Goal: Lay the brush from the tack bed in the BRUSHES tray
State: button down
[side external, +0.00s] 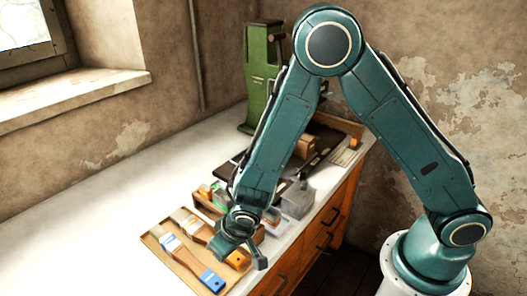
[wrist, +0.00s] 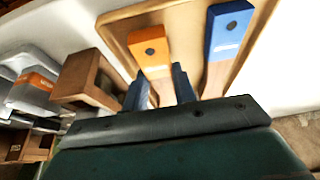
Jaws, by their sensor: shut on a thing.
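A shallow tan tray (side external: 157,237) lies on the white worktop at the front; its rim also shows in the wrist view (wrist: 108,33). A brush with a blue handle end (side external: 211,279) lies in it, its bristles toward the far left; its handle shows in the wrist view (wrist: 229,32). A brush with an orange handle end (wrist: 151,55) is between my gripper's fingers (wrist: 160,92), which are shut on its handle. In the side view my gripper (side external: 219,245) is low over the tray's right part. I cannot tell whether the orange brush touches the tray floor.
A wooden box (side external: 207,205) with small coloured items stands just behind the tray. A grey container (side external: 298,199) stands to its right, near the worktop edge. A green press (side external: 262,78) stands at the back. The worktop left of the tray is clear.

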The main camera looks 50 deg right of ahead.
dwell(0.4)
jog(key=c, duration=1.1)
grip_release()
jog(key=shift+o, duration=0.2)
jog(key=shift+s+r, duration=0.1)
jog(key=v, duration=1.3)
jog(key=shift+r, duration=0.25)
jog(key=s+d+r, duration=0.4)
jog(key=d+r, duration=0.6)
jog(key=r, duration=0.1)
jog(key=s+d+r, duration=0.3)
jog(key=s, duration=0.3)
jog(key=s+d+r+t, duration=0.1)
jog(key=s+d+r, duration=0.2)
jog(key=s+d, duration=0.1)
jog(key=shift+s+d+r, duration=0.15)
jog(key=shift+s+d, duration=0.15)
jog(key=shift+s, duration=0.6)
